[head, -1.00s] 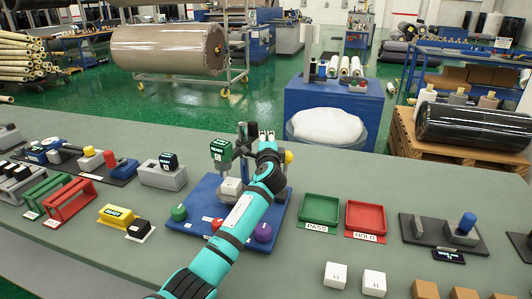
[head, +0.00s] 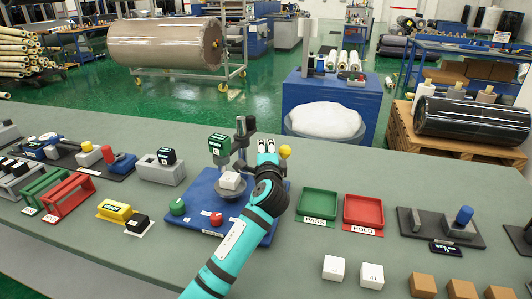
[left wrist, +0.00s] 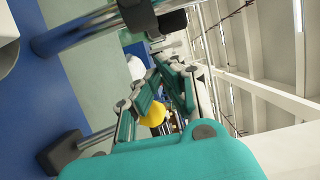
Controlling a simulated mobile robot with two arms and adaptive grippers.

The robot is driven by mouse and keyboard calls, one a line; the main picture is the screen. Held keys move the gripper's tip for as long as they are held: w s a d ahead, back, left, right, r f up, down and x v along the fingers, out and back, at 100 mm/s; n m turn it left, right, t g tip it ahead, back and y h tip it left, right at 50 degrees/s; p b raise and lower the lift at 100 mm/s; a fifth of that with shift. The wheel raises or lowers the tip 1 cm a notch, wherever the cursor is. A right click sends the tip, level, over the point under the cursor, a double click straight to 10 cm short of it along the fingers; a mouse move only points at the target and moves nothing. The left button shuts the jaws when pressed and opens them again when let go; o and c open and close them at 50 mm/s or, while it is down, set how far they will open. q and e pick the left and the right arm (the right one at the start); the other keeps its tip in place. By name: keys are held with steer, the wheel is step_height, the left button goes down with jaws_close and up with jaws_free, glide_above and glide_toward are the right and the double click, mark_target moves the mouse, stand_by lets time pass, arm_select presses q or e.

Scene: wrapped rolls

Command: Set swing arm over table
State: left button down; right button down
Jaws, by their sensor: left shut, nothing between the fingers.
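A blue-based test stand (head: 190,207) carries a green READY head (head: 219,144), a dark upright post (head: 241,133) and a round grey table (head: 228,193) with a white cube (head: 230,181) on it. A yellow ball knob (head: 285,151) shows just right of my left gripper (head: 267,145). The gripper is shut and empty, behind the table and right of the post. In the left wrist view the yellow knob (left wrist: 153,114) is beside the gripper's fingers (left wrist: 166,72), partly covered by them. The swing arm's bar is mostly hidden behind my arm. My right gripper is not in view.
A green PASS tray (head: 318,204) and a red HOLD tray (head: 363,211) lie right of my arm. White cubes (head: 334,268) stand in front of them. A red rack (head: 66,196) and a yellow block (head: 115,211) lie to the left.

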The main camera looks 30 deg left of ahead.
arm_select(q)
steer(key=v, duration=0.2)
steer(key=shift+s+d, duration=0.2)
steer(key=shift+s, duration=0.1)
